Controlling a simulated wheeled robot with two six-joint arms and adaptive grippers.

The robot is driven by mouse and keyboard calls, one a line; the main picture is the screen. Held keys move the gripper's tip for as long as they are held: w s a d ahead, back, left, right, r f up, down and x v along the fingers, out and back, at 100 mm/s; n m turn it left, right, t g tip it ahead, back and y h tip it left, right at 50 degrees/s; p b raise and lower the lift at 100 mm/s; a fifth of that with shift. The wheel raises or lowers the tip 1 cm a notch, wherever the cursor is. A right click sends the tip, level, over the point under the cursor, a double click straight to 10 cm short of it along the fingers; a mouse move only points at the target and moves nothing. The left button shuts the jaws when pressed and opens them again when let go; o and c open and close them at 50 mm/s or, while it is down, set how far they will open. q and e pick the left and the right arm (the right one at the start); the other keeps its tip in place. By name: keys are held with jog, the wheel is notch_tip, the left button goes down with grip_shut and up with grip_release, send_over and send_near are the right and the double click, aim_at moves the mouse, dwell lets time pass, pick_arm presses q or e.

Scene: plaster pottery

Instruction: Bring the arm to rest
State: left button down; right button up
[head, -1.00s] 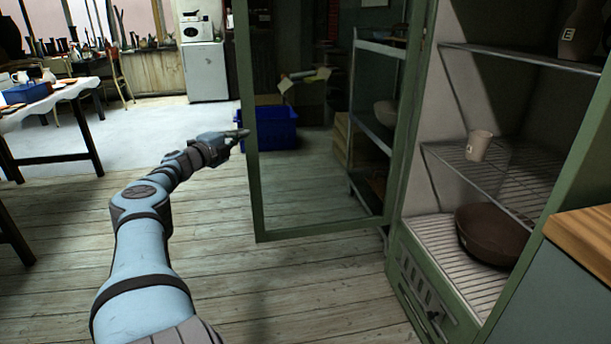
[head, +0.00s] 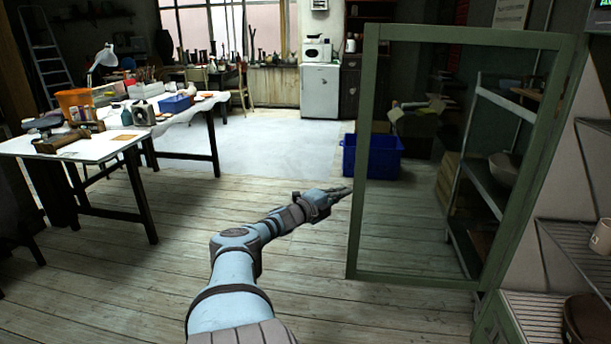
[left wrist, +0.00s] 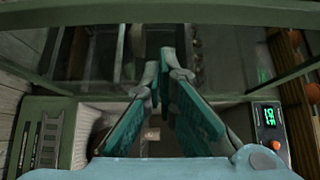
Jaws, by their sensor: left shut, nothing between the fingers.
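My left arm, light blue with grey joints, reaches forward over the wooden floor in the head view. Its gripper (head: 342,191) is at the free edge of the green-framed glass door (head: 361,150); I cannot tell whether it touches the frame. In the left wrist view the two teal fingers (left wrist: 164,82) are close together at their tips with nothing between them. My right gripper is in neither view.
The door hangs open from the cabinet, whose wire shelves hold a cup (head: 601,237) and a brown bowl (head: 585,322). A blue crate (head: 372,158) stands beyond the door. A cluttered white table (head: 60,147) is at the left. Bare floor lies between.

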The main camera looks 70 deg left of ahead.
pick_arm(q)
jog(key=s+a, duration=0.1)
jog(key=s, duration=0.6)
jog(key=shift+s+a+p, duration=0.15)
jog(key=shift+a+p, duration=0.2)
jog(key=shift+a, duration=0.05)
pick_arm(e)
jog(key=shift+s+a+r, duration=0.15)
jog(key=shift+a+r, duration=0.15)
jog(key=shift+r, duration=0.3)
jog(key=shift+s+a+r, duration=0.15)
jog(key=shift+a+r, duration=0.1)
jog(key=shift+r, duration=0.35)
